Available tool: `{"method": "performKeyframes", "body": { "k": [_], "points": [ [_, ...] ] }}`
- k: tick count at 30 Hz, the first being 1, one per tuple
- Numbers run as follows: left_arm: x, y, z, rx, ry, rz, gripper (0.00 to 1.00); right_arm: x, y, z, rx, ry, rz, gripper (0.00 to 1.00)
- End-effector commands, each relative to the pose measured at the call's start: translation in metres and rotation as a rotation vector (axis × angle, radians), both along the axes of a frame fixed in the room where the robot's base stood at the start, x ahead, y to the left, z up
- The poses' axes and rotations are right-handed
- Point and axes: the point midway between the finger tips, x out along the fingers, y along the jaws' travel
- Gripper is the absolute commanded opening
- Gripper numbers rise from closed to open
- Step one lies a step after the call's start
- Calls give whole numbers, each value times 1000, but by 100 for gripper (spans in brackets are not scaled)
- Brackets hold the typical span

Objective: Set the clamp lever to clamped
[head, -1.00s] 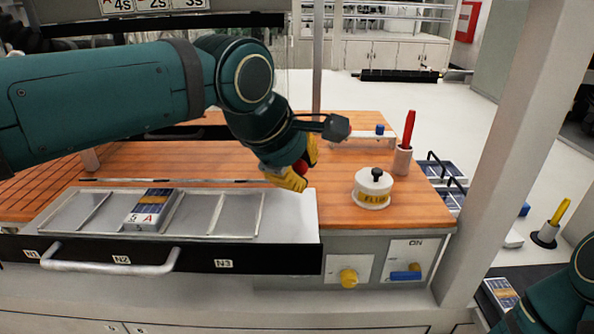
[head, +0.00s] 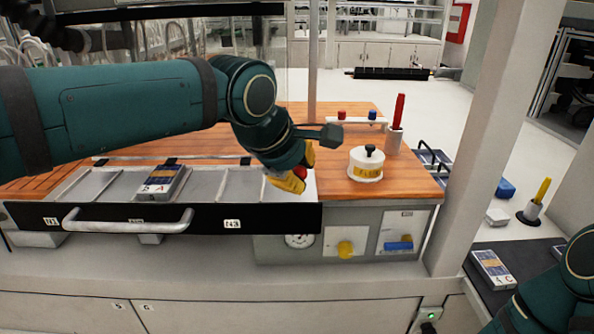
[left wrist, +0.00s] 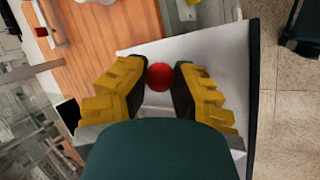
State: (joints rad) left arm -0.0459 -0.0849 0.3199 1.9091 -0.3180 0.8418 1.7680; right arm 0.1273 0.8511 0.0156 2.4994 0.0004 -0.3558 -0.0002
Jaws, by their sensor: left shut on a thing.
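My left gripper (head: 301,174) has yellow fingers and is shut on a red ball-shaped knob (head: 299,173) above the right end of the drawer. In the left wrist view the red knob (left wrist: 160,76) sits between the two fingers, over a pale flat surface. Any lever arm or base under the knob is hidden, so I cannot tell its position. A blue lever (head: 398,246) lies about level on the front panel, right of a yellow knob (head: 345,248). Part of my right arm shows at lower right; its gripper is out of view.
The drawer (head: 100,215) holds a dark card block (head: 163,183) in its framed tray. A white round pot (head: 366,165) and a red-handled tool in a white holder (head: 394,142) stand to the right. A white bar (head: 357,121) with red and blue knobs is behind. A post (head: 480,140) rises at right.

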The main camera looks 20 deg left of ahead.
Motion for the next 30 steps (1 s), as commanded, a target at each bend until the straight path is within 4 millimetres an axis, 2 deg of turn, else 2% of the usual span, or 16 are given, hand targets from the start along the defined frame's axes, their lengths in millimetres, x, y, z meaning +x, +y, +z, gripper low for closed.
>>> {"method": "performKeyframes", "body": {
  "k": [1,10,11,13,14,25,30],
  "points": [
    [-2,-1,-11,4,27,-2,0,0,0,-1,0,0,0,47],
    [-2,0,-12,5,31,-2,0,0,0,-1,0,0,0,47],
    [-2,0,-12,5,31,-2,29,0,0,-1,0,0,0,47],
    [-2,0,-12,4,30,-2,54,0,0,-1,0,0,0,47],
    [-2,0,-11,4,29,-1,58,0,0,-1,0,0,0,47],
    [-3,1,-3,4,16,-1,58,0,0,-1,0,0,0,47],
    [-15,6,18,2,12,0,58,0,0,-1,0,0,0,47]
  ]
}}
